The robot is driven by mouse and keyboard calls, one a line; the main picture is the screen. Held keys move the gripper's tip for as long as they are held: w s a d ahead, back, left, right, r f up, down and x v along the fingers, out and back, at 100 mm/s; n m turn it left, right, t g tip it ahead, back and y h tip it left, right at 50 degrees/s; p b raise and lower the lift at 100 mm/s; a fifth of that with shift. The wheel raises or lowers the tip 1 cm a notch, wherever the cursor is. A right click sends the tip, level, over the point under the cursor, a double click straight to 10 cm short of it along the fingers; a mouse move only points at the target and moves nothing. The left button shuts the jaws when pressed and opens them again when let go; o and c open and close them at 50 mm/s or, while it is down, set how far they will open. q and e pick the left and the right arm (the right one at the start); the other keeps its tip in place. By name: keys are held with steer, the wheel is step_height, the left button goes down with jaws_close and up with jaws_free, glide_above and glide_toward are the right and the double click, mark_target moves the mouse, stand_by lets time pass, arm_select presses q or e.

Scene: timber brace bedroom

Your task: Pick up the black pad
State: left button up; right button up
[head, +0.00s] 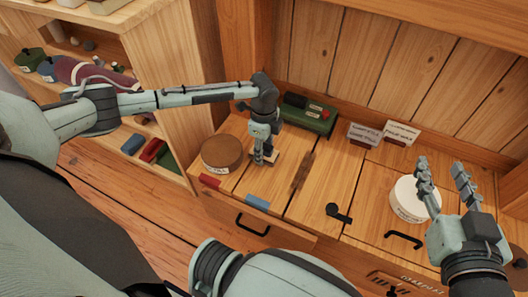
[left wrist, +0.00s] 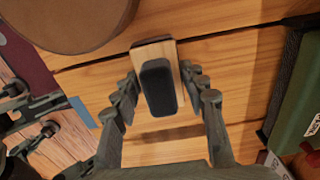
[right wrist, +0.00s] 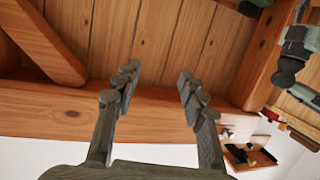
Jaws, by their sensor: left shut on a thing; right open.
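The black pad (left wrist: 158,88) is a dark rounded block against a pale wooden piece (left wrist: 153,52) in the left wrist view. My left gripper (left wrist: 160,74) is shut with its fingers on either side of them. In the head view my left gripper (head: 264,160) points down over the wooden top, right of a brown round box, and mostly hides the pad. A dark shadow shows on the wood by the pad; I cannot tell whether it is clear of the surface. My right gripper (head: 440,165) is open and empty, pointing up beside a white round container.
The brown round box (head: 222,152) is close to my left gripper. A green tray (head: 310,118) with a black item stands behind it. Two small cards (head: 363,134) (head: 401,134) stand at the back. The white round container (head: 410,198) is at right. A black object (head: 338,213) lies near the front.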

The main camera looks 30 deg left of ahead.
mark_target(264, 145)
arm_select(q)
steer(key=c, duration=0.3)
steer(key=shift+c, duration=0.2)
steer(key=shift+r, duration=0.15)
steer(key=shift+r, duration=0.3)
step_height(264, 145, up, 3)
steer(key=shift+r+p, duration=0.15)
steer(key=shift+p, duration=0.4)
steer(key=s+a+r, duration=0.2)
steer(key=s+a+r+p, duration=0.1)
steer(key=s+a+r, duration=0.1)
steer(key=a, duration=0.1)
steer(key=s+a+r+p, duration=0.1)
steer(key=s+a+r, duration=0.1)
steer(key=s, duration=0.1)
steer(key=shift+s+a+r, duration=0.1)
steer(key=shift+a, duration=0.25)
steer(key=shift+s+a+r, duration=0.35)
steer(key=shift+s+a, duration=0.05)
arm_select(e)
steer(key=s+d+f+m+g+h, duration=0.1)
steer(key=s+d+f+g+h, duration=0.3)
steer(key=s+d+f+g, duration=0.3)
steer(key=shift+s+d+f+g+h, duration=0.3)
steer(key=shift+s+d+f, duration=0.2)
steer(key=shift+d+f, duration=1.6)
steer(key=shift+a+f, duration=0.2)
steer(key=shift+a, duration=0.05)
